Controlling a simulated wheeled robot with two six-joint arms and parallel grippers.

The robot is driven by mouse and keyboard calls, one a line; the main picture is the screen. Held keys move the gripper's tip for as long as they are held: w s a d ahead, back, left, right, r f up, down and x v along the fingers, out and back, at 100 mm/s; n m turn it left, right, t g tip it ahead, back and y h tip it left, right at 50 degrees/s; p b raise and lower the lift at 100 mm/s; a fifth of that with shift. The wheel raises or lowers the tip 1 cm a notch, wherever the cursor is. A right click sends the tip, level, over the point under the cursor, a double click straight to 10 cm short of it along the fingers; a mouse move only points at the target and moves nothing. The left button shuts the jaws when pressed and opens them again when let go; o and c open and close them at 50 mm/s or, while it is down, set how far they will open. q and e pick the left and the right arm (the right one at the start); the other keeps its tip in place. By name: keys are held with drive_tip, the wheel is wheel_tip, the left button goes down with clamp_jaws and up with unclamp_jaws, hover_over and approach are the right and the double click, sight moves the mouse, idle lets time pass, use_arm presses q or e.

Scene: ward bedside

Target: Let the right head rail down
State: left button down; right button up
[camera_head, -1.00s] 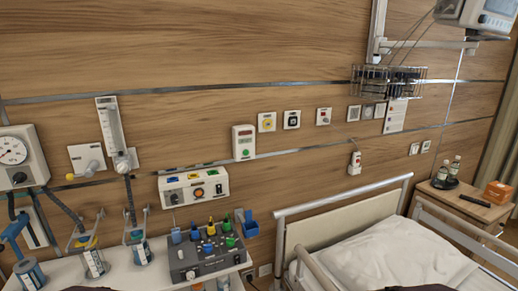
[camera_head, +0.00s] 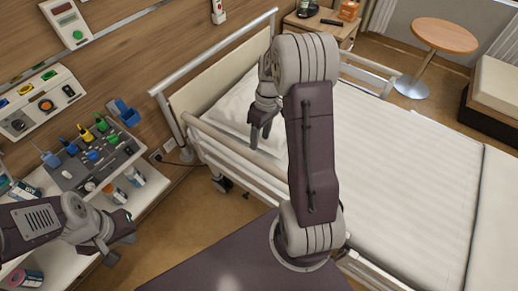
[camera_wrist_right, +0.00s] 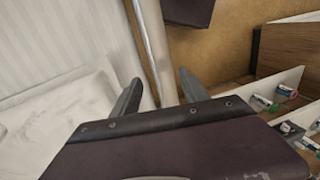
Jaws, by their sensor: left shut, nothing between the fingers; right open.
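The bed's near-side head rail (camera_head: 222,139) is a pale bar running along the mattress edge beside the pillow, standing above the mattress. My right gripper (camera_head: 261,133) is over this rail, fingers pointing down, open. In the right wrist view the rail (camera_wrist_right: 153,50) runs between the two spread fingers of the gripper (camera_wrist_right: 160,95). I cannot tell whether the fingers touch it. My right arm hides part of the rail toward the foot. My left gripper (camera_head: 121,246) is shut and empty, low at the left by the equipment shelf.
A white shelf (camera_head: 150,191) with a grey control box (camera_head: 95,165) stands left of the bed, close to my left arm. A bedside cabinet (camera_head: 310,30) and round table (camera_head: 444,36) are beyond the bed. The far bed rail (camera_head: 368,70) stands up.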

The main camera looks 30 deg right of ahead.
sight(256, 156)
drive_tip(key=shift+s+a+f, duration=0.2)
drive_tip(key=shift+s+a, duration=0.2)
drive_tip(key=shift+a, duration=0.3)
drive_tip(key=x, duration=0.4)
drive_tip(key=d+x, duration=0.1)
drive_tip(key=x, duration=0.2)
drive_tip(key=shift+w+f, duration=0.1)
drive_tip(key=shift+w, duration=0.25)
drive_tip(key=shift+s+a+f, duration=0.15)
drive_tip(key=shift+a+f, duration=0.25)
drive_tip(key=shift+f, duration=0.2)
drive_tip(key=shift+d, duration=0.1)
drive_tip(key=shift+c, duration=0.3)
clamp_jaws()
